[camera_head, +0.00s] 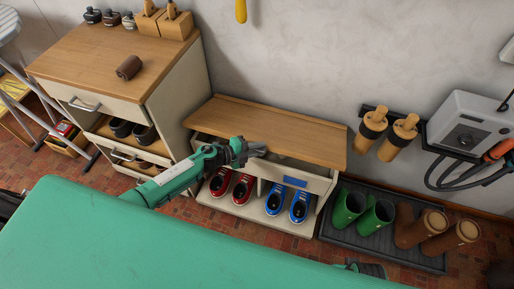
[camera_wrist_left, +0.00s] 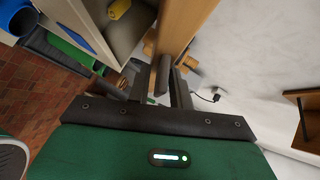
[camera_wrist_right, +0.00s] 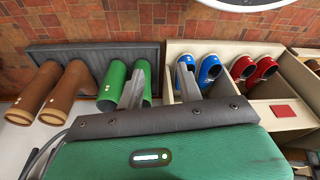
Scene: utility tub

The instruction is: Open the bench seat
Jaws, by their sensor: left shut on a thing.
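The bench seat is a long wooden lid (camera_head: 285,128) on a low cream bench (camera_head: 250,212) against the wall. The lid's front edge stands above the bench box, with a gap below it. My left gripper (camera_head: 250,150) is shut on the lid's front edge. In the left wrist view the lid (camera_wrist_left: 185,22) runs down to the fingers (camera_wrist_left: 168,80), and the box interior with a yellow item (camera_wrist_left: 118,8) shows beside it. My right gripper (camera_wrist_right: 163,82) is open and empty, in front of the boots and bench; the head view barely shows it at the bottom edge.
Red shoes (camera_head: 232,186) and blue shoes (camera_head: 288,203) stand in the bench's lower shelf. A boot tray (camera_head: 385,240) with green and brown boots is to its right. A taller wooden-topped cabinet (camera_head: 120,60) stands left. Brushes (camera_head: 398,137) hang on the wall.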

